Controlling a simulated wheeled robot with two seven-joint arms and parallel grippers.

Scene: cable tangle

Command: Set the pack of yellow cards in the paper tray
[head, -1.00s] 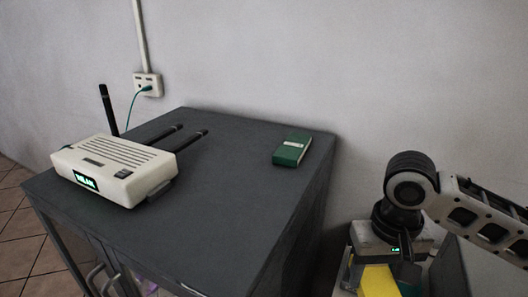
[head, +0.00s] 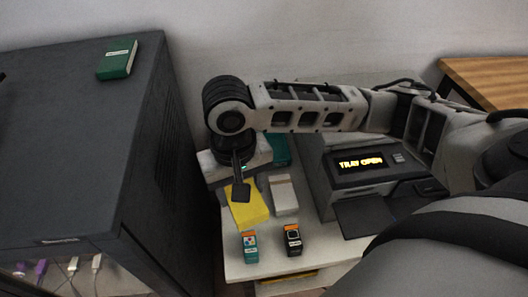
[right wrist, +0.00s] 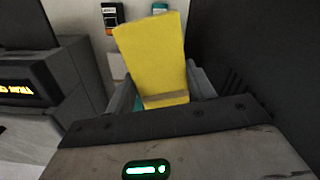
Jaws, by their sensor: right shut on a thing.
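The pack of yellow cards (head: 249,212) shows below my right gripper (head: 240,188) in the head view, above the left part of a white stand. In the right wrist view the yellow pack (right wrist: 152,50) sits between the two fingers, which are shut on it. The paper tray (head: 372,217) is the dark flat tray jutting from the front of the printer (head: 345,150), whose screen reads "TRAY OPEN". The tray lies to the right of the pack, and its visible part looks empty. My right arm hides part of the printer. My left gripper is out of view.
A white-grey pack (head: 284,196) stands beside the yellow one. A teal cartridge box (head: 250,247) and a black one (head: 292,241) stand at the stand's front. A dark cabinet (head: 75,160) on the left carries a green box (head: 118,60); plugs hang inside it.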

